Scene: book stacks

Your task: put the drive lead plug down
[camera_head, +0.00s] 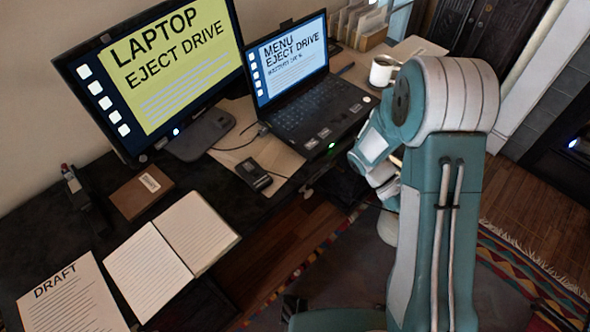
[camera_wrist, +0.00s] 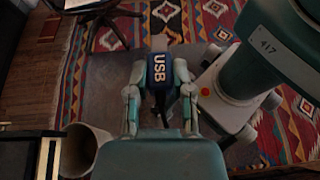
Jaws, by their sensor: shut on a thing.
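The drive lead plug (camera_wrist: 158,72), a blue block marked USB with a pale metal end, is between the fingers of my gripper (camera_wrist: 160,82) in the wrist view. Both fingers are shut on its sides, and a dark lead trails from it toward me. The plug is in the air above the floor and rug. In the head view my arm hides most of the gripper, and I cannot make out the plug there. A small black drive (camera_head: 254,174) lies on the desk in front of the laptop (camera_head: 310,105).
The dark desk (camera_head: 75,170) also holds a monitor (camera_head: 150,80), an open book (camera_head: 170,245), a brown box (camera_head: 140,192), a draft sheet (camera_head: 70,295) and a white mug (camera_head: 383,71). A pale open cylinder (camera_wrist: 85,148) is at lower left in the wrist view.

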